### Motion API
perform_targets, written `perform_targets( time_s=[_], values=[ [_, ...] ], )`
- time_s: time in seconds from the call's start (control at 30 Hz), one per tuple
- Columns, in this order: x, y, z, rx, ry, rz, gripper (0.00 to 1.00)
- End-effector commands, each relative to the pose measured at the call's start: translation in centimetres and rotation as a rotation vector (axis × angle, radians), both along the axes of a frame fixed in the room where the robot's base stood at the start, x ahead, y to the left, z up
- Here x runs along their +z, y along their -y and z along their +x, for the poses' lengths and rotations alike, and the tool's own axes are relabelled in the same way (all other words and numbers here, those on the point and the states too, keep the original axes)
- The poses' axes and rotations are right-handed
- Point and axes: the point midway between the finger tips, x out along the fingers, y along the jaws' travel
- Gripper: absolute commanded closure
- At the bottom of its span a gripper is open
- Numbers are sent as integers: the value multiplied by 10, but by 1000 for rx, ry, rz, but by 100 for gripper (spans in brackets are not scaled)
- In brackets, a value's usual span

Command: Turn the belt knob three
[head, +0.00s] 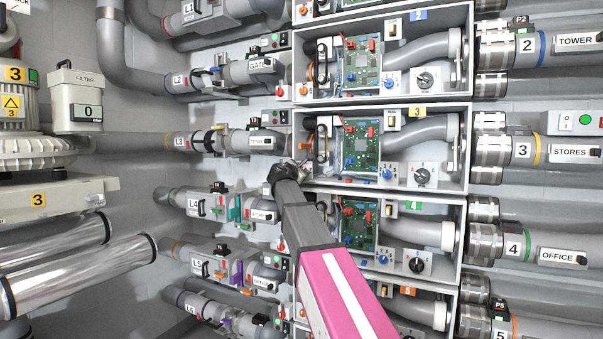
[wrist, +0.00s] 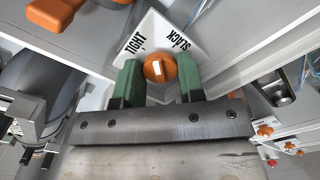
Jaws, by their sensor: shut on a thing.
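The belt knob (wrist: 160,67) is a round orange knob with a white mark, on a white plate (wrist: 187,62) lettered TIGHT at left and SLACK at right. In the wrist view, my gripper (wrist: 157,82) has its two green fingers on either side of the knob, shut on it. The white mark stands nearly upright in the wrist view, between the two words. In the head view, my gripper (head: 297,168) is at the lower left edge of bay 3 (head: 467,150), marked by a yellow 3 label. The knob itself cannot be made out there.
An orange handle (wrist: 55,12) sits close by at the upper left of the wrist view. In the head view, bay 3 holds a green circuit board (head: 361,146), a blue knob (head: 387,172) and a dark dial (head: 421,175). Similar bays lie above and below.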

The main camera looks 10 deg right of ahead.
Motion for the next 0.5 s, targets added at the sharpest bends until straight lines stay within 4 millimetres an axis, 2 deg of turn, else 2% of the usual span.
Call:
perform_targets(
  time_s=[0.5],
  values=[
    [-1,0,-1,0,-275,-375,88]
  ],
)
